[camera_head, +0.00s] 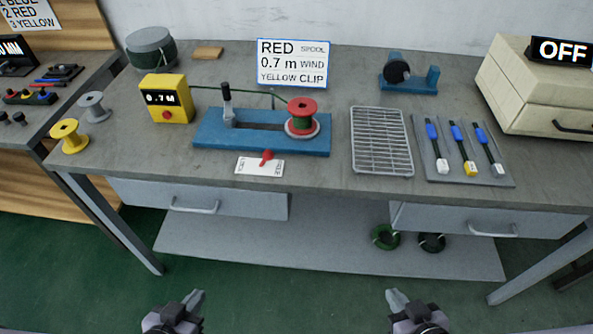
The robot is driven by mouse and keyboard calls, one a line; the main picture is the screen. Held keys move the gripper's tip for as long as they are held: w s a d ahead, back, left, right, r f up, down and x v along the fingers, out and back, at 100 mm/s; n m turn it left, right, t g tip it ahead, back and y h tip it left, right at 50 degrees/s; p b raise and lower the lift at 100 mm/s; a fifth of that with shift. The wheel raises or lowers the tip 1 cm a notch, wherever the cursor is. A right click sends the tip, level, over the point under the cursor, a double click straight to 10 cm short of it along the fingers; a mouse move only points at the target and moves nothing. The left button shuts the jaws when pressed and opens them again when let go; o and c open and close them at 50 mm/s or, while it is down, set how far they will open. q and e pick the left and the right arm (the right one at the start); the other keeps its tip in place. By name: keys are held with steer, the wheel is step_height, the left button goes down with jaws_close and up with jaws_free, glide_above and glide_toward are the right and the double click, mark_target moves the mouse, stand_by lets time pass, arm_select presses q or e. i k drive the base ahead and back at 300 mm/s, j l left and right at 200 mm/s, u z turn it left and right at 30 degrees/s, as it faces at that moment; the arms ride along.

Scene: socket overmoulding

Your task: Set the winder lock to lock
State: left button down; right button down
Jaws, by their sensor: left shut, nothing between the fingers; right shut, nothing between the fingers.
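The winder is a blue base (215,133) with a black-handled crank (227,104) at its left. A red spool (302,108) wound with green wire sits on its right end. The winder lock is a red lever (266,157) on a white labelled plate (250,167) in front of the base. The lever knob is near the plate's middle, tilted slightly; the plate lettering is too small to read. My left gripper (195,298) and my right gripper (394,297) are both shut and empty, low in front of the table, far from the lever.
A yellow meter (165,98) reading 0.7 M stands left of the winder. A wire rack (381,142) and a tray (434,173) of clips lie to the right. A card (293,63) stands behind. The table's front edge is between my grippers and the lock.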

mark_target(268, 154)
steer(key=k+l, duration=0.1)
steer(key=l, duration=1.2)
steer(key=k+l, duration=0.15)
steer(key=l, duration=0.45)
